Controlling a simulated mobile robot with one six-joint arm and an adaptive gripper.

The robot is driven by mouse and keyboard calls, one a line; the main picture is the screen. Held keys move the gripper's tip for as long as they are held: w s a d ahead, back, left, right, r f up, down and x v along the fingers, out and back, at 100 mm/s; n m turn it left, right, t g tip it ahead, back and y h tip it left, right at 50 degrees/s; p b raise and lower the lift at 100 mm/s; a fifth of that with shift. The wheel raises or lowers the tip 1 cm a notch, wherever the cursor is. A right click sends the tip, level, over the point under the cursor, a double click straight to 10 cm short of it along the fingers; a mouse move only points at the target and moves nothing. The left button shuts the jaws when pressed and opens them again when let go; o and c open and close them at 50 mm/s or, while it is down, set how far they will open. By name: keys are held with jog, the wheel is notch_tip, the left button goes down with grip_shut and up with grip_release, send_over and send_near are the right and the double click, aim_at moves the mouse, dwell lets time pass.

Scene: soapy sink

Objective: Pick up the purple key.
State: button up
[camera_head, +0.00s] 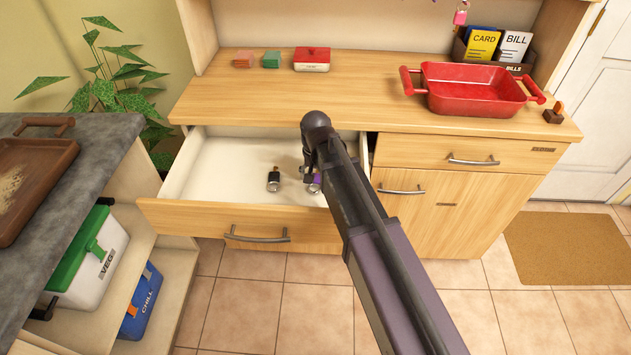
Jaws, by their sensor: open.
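A small purple item (316,179), which looks like the purple key, lies in the open drawer (215,165). My arm covers part of it, so its full shape is hidden. My gripper (307,174) points down into the drawer, right beside or just above the purple item. It is open, but its fingers are small and partly hidden behind my arm. I cannot tell whether they touch the purple item. A small black item with a silvery end (273,181) lies to the left in the same drawer.
The drawer's front panel (185,217) and side walls surround my gripper. The countertop (250,98) above holds a red tray (475,90), a red-and-white box (312,60) and small blocks. The drawer's left part is clear.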

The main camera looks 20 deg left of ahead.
aim_at(316, 179)
dwell(0.3)
jog(key=c, duration=1)
jog(key=shift+c, duration=0.2)
jog(key=shift+r, duration=0.15)
notch_tip(316, 179, up, 10)
jog(key=p, duration=1)
